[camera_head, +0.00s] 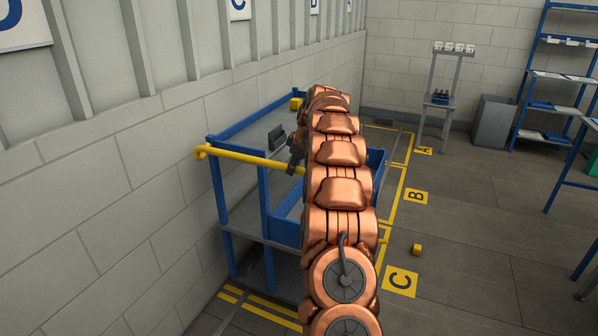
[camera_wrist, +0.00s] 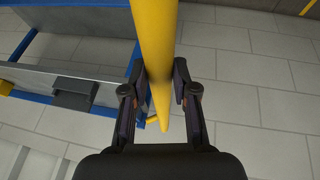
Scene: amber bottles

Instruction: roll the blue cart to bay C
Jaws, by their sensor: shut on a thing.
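The blue cart (camera_head: 223,190), with blue posts and grey decks, stands along the left wall. Its yellow push handle (camera_head: 240,158) crosses the near end and also shows in the wrist view (camera_wrist: 155,45). My gripper (camera_head: 296,160) is shut on this handle; in the wrist view the fingers (camera_wrist: 164,95) lie on either side of the bar. The yellow floor plate C (camera_head: 400,281) lies right of the cart's near end. My arm hides much of the cart's right side and the floor there, so I cannot tell exactly how the cart sits within the bay lines.
Floor plates B (camera_head: 415,197) and A (camera_head: 423,151) lie farther along the yellow line. A small yellow cube (camera_head: 417,249) lies on the floor near plate C. A grey bin (camera_head: 492,122) and a blue rack (camera_head: 530,88) stand at the back right. The floor between is open.

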